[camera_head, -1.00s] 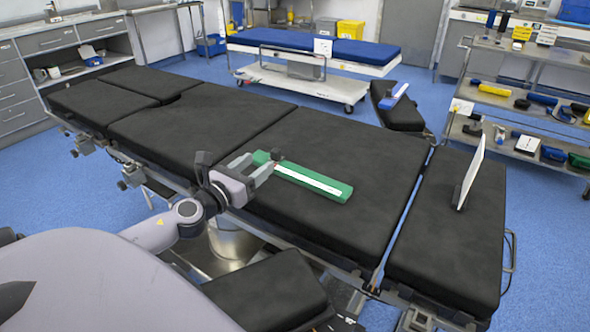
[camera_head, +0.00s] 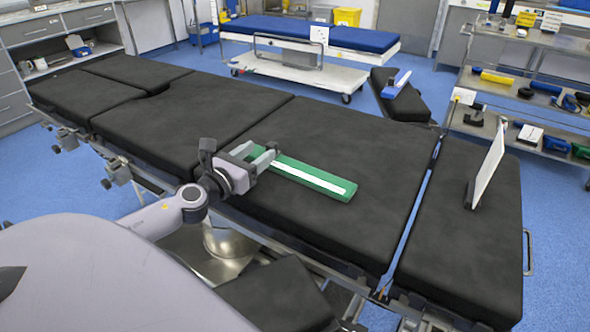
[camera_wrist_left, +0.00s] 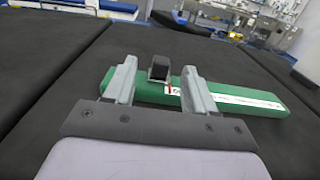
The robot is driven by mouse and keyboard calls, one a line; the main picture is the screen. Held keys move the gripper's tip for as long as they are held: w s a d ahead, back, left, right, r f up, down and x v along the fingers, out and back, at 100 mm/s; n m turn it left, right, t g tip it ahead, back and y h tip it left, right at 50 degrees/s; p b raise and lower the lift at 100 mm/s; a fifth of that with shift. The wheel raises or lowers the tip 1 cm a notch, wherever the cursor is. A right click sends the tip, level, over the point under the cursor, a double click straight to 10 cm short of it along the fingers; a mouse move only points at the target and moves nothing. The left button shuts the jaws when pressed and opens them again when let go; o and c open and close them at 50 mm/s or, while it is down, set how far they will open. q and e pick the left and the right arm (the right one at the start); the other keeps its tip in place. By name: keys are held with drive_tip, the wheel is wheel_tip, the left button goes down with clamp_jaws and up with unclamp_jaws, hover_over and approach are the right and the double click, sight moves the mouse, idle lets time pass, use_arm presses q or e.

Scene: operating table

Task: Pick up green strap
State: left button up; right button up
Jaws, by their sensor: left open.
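The green strap (camera_head: 308,177), a long flat bar with a white strip along it, lies on the black operating table pad (camera_head: 345,140). My left gripper (camera_head: 266,157) is at the strap's left end, its fingers open. In the left wrist view the strap (camera_wrist_left: 240,98) runs crosswise beyond and beside the fingertips (camera_wrist_left: 155,85). A small black block (camera_wrist_left: 159,67) stands at the strap between the fingers. I cannot tell whether the fingers touch the strap. The right gripper is not in view.
A white panel (camera_head: 487,165) stands upright on the right table section. A blue-and-white item (camera_head: 396,83) lies on the side pad behind. A blue-topped trolley (camera_head: 300,38) and a shelf cart (camera_head: 530,90) stand farther back. The pad around the strap is clear.

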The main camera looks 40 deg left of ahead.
sight(269, 146)
use_arm(q)
drive_tip(key=shift+w+f, duration=0.1)
drive_tip(key=shift+w, duration=2.35)
drive_tip(key=shift+c, duration=0.3)
clamp_jaws()
